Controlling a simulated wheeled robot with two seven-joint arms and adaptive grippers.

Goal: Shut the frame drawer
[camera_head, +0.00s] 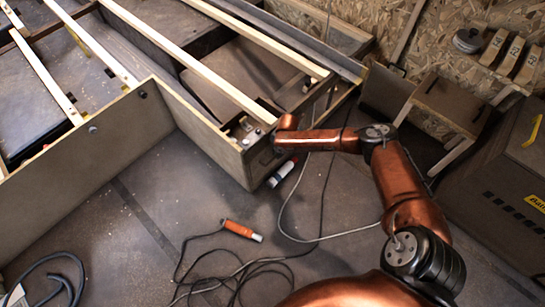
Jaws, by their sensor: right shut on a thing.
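The frame drawer (257,166) appears to be the brown wooden box end at the near corner of the slatted frame. How far it stands out is hard to tell from above. My right arm comes in from the lower right, bends at the elbow and reaches left to this corner. My right gripper (268,132) is at the top edge of the drawer's front, shut on it. Its fingers are small and partly hidden by the copper wrist. My left gripper is out of view.
Pale slats (205,72) cross the frame above. A red and white tube (282,173) lies at the front's foot. An orange-handled tool (242,230) and loose cables lie on the floor. A brown cabinet (500,185) stands at the right. The floor at left centre is clear.

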